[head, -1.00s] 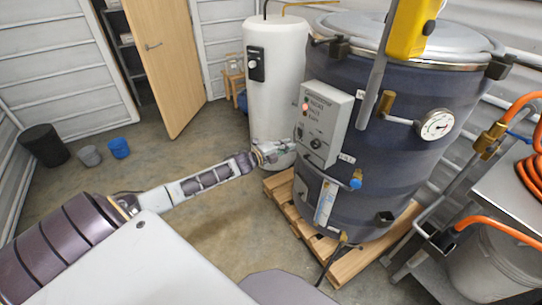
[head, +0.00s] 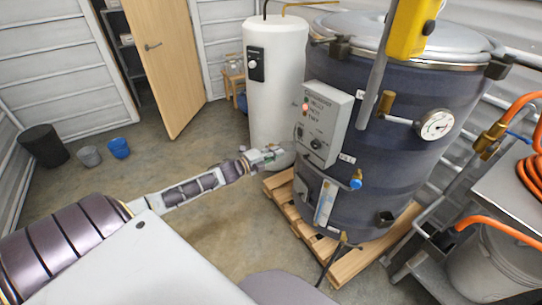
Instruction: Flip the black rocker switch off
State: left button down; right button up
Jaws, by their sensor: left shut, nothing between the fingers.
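The grey control box (head: 324,122) is fixed to the front of the dark insulated tank (head: 385,155). It has a red light (head: 306,107), printed lines and a dark round knob (head: 316,143). A small dark shape on its left side (head: 300,131) may be the black rocker switch; it is too small to tell its position. My left gripper (head: 274,153) is shut and empty, to the left of the box and a little lower, apart from it, in front of the white cylinder's base. My right gripper is not in view.
A white cylinder (head: 272,85) stands behind my left gripper. The tank stands on a wooden pallet (head: 283,197). A blue-handled valve (head: 355,182) and a dial gauge (head: 436,124) stick out from the tank.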

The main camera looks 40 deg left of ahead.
pick_arm(q)
jog(key=shift+f+v, duration=0.25)
jog(key=shift+v, duration=0.9)
